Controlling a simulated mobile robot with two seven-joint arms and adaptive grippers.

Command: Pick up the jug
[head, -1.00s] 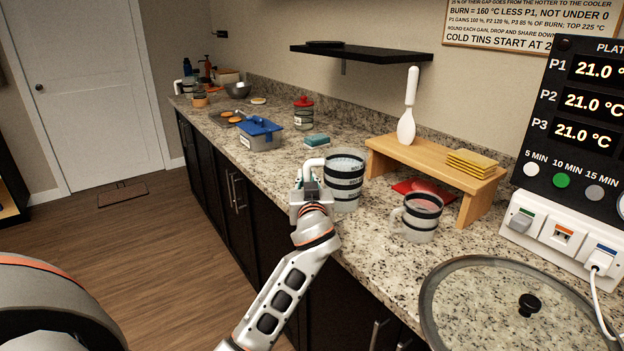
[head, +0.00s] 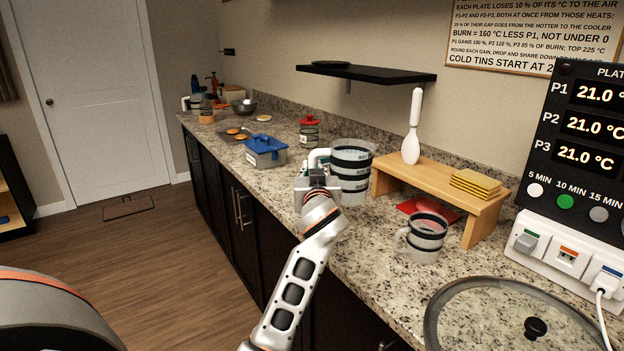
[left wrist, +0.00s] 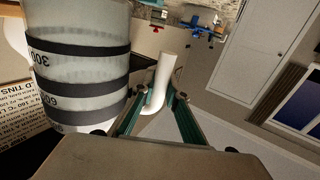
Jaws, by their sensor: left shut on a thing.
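The jug (head: 350,172) is translucent and pale with black bands and measure marks. It stands upright in the head view, over the counter left of the wooden riser, seemingly lifted a little clear. It also fills the left of the left wrist view (left wrist: 82,65). Its white handle (left wrist: 163,80) runs between the green-edged fingers there. My left gripper (head: 317,178) is shut on this handle, on the jug's left side. The jug's base is partly hidden behind the gripper and arm in the head view. My right gripper is not in view.
A smaller banded mug (head: 425,236) stands on the granite counter (head: 375,240) to the right. The wooden riser (head: 440,190) holds yellow cloths and a white upright utensil. A blue-lidded box (head: 265,152) and red-lidded jar (head: 309,130) stand behind. A glass lid (head: 470,325) lies in front.

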